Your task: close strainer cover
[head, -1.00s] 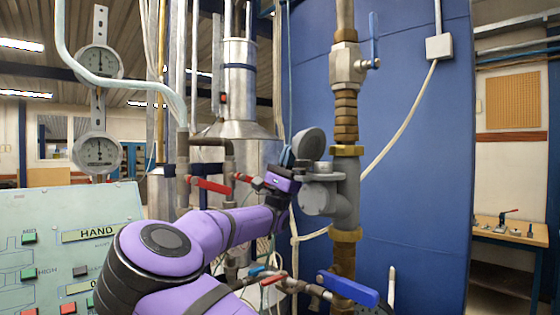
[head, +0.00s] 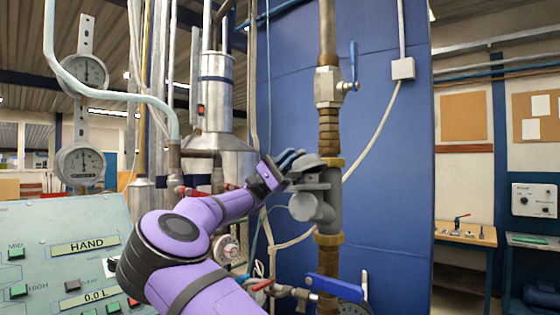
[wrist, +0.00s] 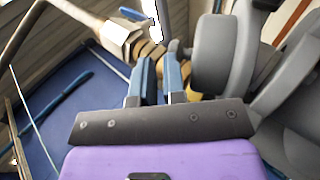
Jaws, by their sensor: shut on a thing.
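The grey strainer (head: 322,206) sits in the vertical brass pipe in front of the blue tank.
A blue-handled valve (head: 328,88) is above the strainer and another blue lever (head: 342,290) below it. Red-handled valves and thin hoses lie left of the strainer. A control panel (head: 65,255) stands at the lower left. A workbench (head: 465,235) is at the right.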

